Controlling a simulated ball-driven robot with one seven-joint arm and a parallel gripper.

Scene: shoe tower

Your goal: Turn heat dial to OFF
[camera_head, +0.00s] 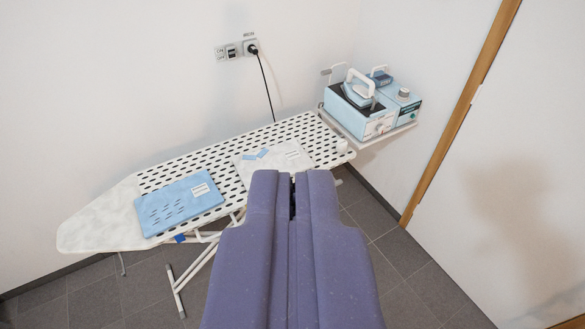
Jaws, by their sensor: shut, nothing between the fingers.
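A light-blue ironing station (350,117) stands on the shelf at the end of the ironing board, upper right of centre. A small round dial (379,128) is on its front face; its marks are too small to read. A grey knob (404,93) sits on top of the right-hand part of the station. I cannot tell which of the two is the heat dial. An iron (358,92) with a white handle rests on the station. My purple gripper (293,183) is shut and empty at lower centre, left of and nearer than the station.
The white slotted ironing board (165,177) holds a blue folded cloth (180,202) and a pale folded cloth (275,158). A black cord (267,85) hangs from the wall socket (250,48). A wooden door frame (455,120) stands at right. Grey floor lies open below the station.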

